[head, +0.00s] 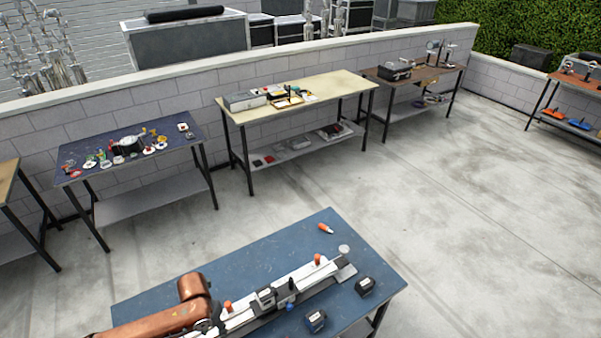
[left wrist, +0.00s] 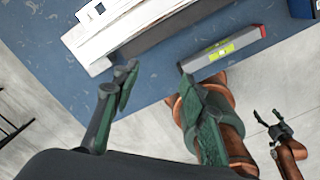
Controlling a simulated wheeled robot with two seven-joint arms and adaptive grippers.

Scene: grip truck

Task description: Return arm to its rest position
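My left arm (head: 160,322) is copper and comes in from the lower left in the head view, over the blue table's left part. My left gripper (left wrist: 155,82) shows in the left wrist view with its two dark green fingers spread apart and nothing between them. My right gripper (left wrist: 268,114) is at the right of that view, on a copper arm, over the pale floor. Its fingers are spread apart and empty. A grey level with red ends and a yellow-green vial (left wrist: 222,50) lies near the table edge, beyond my left gripper's right finger.
The blue table (head: 250,250) holds a long white rail (head: 300,277) with orange knobs, dark blocks (head: 365,286) and an orange-tipped item (head: 326,228). Other workbenches (head: 300,90) stand along a block wall. The floor (head: 430,200) between is clear.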

